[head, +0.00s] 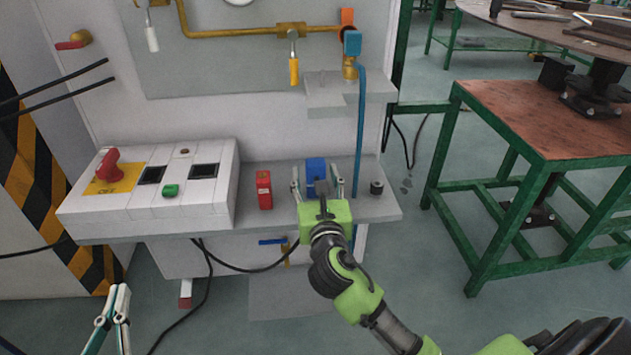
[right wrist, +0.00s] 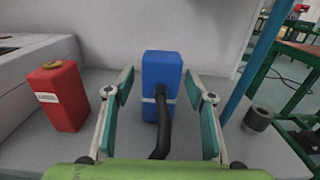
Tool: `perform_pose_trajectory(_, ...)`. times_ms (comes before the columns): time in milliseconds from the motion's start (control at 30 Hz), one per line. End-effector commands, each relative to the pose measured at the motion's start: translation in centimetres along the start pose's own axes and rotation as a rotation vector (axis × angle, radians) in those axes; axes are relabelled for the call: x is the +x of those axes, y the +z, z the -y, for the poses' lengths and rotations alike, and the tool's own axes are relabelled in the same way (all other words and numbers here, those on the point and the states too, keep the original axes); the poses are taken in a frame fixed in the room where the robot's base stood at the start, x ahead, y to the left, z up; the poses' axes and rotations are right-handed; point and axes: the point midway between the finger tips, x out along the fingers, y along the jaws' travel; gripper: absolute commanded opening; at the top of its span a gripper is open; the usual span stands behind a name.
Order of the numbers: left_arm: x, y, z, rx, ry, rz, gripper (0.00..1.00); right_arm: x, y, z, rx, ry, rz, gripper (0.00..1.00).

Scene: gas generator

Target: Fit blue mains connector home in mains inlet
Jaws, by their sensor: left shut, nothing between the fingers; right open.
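The blue mains connector (head: 315,168) is an upright blue block on the shelf of the generator panel. In the right wrist view the connector (right wrist: 161,75) has a pale band and a black cable at its front. My right gripper (head: 318,184) is open, with its fingers (right wrist: 160,85) on either side of the connector. I see gaps beside the block in the right wrist view. My left gripper (head: 118,296) is shut and empty at the lower left, away from the shelf. I cannot make out the mains inlet for certain.
A red block (head: 264,189) stands left of the connector and a small dark cylinder (head: 376,188) to its right. A blue pipe (head: 360,130) runs down close by. A white control box (head: 150,190) fills the left of the shelf (head: 385,207). A green-framed table (head: 550,125) stands right.

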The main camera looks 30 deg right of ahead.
Motion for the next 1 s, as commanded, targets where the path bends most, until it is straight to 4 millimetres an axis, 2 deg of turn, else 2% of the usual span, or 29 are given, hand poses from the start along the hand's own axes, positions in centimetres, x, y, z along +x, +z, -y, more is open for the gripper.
perform_pose_trajectory(100,0.07,-0.66,-0.09,-0.001,0.002,-0.032,0.00,0.48,-0.05,0.03,0.000,0.000,-0.001,0.50)
perform_pose_trajectory(300,0.07,-0.77,-0.10,-0.001,0.002,-0.034,0.00,0.50,0.00,0.03,-0.001,0.000,-0.001,0.50)
perform_pose_trajectory(333,0.07,-0.76,-0.10,-0.001,0.002,-0.034,0.00,0.50,-0.01,0.03,-0.001,0.000,-0.001,0.47)
perform_pose_trajectory(500,0.07,-0.75,-0.09,-0.001,0.002,-0.034,0.00,0.48,-0.01,0.02,-0.001,0.000,-0.001,0.04)
perform_pose_trajectory(900,0.06,-0.72,-0.11,-0.001,0.002,-0.027,0.00,0.47,0.20,0.02,0.000,0.000,0.001,0.04)
perform_pose_trajectory(1000,0.00,0.03,0.02,0.000,0.000,0.009,0.00,0.48,0.45,0.01,-0.001,0.001,0.002,0.04)
